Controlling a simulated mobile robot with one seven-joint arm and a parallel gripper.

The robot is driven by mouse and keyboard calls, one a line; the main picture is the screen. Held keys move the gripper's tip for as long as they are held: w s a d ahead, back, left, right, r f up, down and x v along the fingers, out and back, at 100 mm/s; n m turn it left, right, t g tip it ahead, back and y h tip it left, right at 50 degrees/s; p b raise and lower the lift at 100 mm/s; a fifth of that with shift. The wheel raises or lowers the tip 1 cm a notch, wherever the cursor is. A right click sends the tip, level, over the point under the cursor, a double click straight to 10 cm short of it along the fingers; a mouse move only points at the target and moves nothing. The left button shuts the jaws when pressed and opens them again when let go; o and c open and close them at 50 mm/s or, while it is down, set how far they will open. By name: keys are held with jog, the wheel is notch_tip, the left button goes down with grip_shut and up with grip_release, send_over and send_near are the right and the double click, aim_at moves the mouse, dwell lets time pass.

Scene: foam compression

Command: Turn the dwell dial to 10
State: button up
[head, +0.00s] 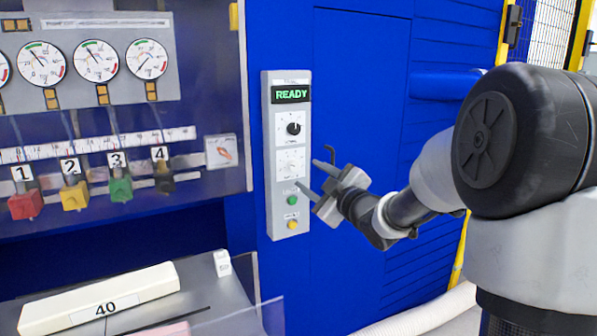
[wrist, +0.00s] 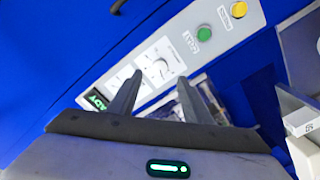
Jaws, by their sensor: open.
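The grey control panel (head: 273,215) hangs on the blue wall and shows a green READY display (head: 291,94). Below it are an upper dial with a black knob (head: 293,128) and a lower dial with a pale knob (head: 291,168). I cannot read which one is the dwell dial, or their settings. My gripper (head: 309,176) is open and empty, its fingers pointing at the panel near the lower dial. In the wrist view the lower dial (wrist: 160,69) shows beyond and between the fingertips (wrist: 159,77), apparently untouched.
A green button (head: 292,200) and a yellow button (head: 292,225) sit below the dials. Left are several gauges (head: 96,61) and coloured numbered handles (head: 74,196). A white block marked 40 (head: 100,300) lies at lower left. The blue wall right of the panel is mostly clear.

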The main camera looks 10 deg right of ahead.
aim_at(296, 167)
jog(key=x, duration=0.7)
jog(key=shift+w, duration=0.15)
jog(key=c, duration=1.1)
